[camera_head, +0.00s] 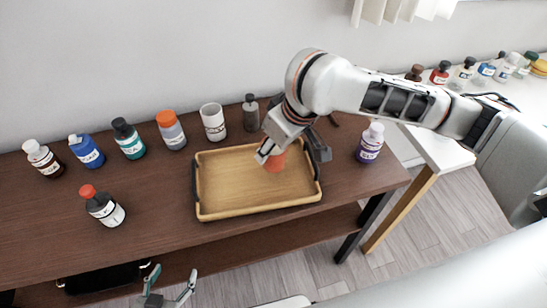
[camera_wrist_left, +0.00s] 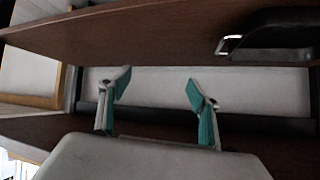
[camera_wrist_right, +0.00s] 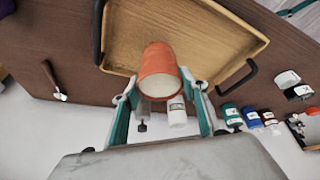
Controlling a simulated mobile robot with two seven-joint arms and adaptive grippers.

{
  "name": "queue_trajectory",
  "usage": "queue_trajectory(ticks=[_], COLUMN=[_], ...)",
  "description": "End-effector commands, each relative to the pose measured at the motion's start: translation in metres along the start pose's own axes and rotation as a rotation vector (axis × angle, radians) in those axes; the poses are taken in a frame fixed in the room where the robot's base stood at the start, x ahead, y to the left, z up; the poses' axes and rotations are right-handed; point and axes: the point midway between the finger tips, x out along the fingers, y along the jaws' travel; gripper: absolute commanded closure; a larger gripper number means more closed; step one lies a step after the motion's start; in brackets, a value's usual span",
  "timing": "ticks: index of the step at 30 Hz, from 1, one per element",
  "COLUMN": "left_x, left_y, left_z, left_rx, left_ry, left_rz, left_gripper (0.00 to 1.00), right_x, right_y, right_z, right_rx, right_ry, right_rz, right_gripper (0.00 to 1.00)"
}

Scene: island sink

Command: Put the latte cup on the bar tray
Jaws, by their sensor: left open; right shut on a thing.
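The orange latte cup (camera_head: 275,161) is in my right gripper (camera_head: 287,153), over the back right part of the bar tray (camera_head: 230,205). In the right wrist view the cup (camera_wrist_right: 158,68) sits between the fingers of the gripper (camera_wrist_right: 163,88), with a pale round end facing the camera. I cannot tell whether the cup touches the tray floor. The tray is tan with dark handles and otherwise empty; its wall also shows in the right wrist view (camera_wrist_right: 222,18). My left gripper (camera_head: 174,283) is open and empty, low in front of the table; it shows in the left wrist view (camera_wrist_left: 158,82).
Several bottles and a white cup (camera_head: 213,122) line the table's back. A red-capped bottle (camera_head: 103,207) stands left of the tray, a purple-labelled bottle (camera_head: 370,143) right of it. A dark bottle (camera_head: 250,113) is close behind the tray. A lower shelf (camera_head: 250,240) runs underneath.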

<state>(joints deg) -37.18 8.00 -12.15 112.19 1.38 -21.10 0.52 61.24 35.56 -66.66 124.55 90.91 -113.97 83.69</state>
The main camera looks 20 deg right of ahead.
Motion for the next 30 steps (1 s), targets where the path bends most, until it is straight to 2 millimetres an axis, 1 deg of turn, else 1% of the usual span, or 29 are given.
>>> queue_trajectory(ticks=[3, 7, 9, 13, 19, 20, 21, 22, 30], left_x=[0.004, 0.008, 0.008, 0.008, 0.007, 0.007, 0.007, 0.007, 0.008], left_y=[0.002, 0.003, 0.002, 0.0, -0.001, 0.0, 0.0, 0.0, 0.0], left_z=[0.009, 0.017, 0.016, 0.009, 0.006, 0.006, 0.007, 0.008, 0.01], left_rx=[-0.002, 0.002, 0.004, 0.006, 0.006, 0.005, 0.004, 0.004, 0.003], left_ry=[-0.004, -0.009, -0.007, 0.002, 0.005, 0.004, 0.004, 0.004, 0.0], left_rz=[0.002, 0.002, 0.001, -0.002, -0.003, -0.003, -0.003, -0.003, -0.002], left_gripper=[0.38, 0.38, 0.38, 0.38, 0.38, 0.38, 0.38, 0.38, 0.38], right_x=[0.018, 0.035, 0.037, 0.035, 0.036, 0.037, 0.038, 0.038, 0.038], right_y=[-0.002, -0.002, -0.002, -0.002, -0.001, -0.002, -0.002, -0.002, -0.002], right_z=[0.009, 0.016, 0.016, 0.015, 0.016, 0.016, 0.016, 0.017, 0.017], right_rx=[0.002, 0.001, 0.0, 0.0, 0.001, 0.001, 0.001, 0.001, 0.0], right_ry=[-0.005, -0.005, -0.003, 0.0, -0.001, -0.002, -0.002, -0.002, -0.002], right_rz=[-0.003, -0.004, -0.002, 0.0, 0.001, 0.0, 0.0, 0.0, 0.0], right_gripper=[0.85, 0.85, 0.85, 0.85, 0.85, 0.54, 0.44, 0.4, 0.4])
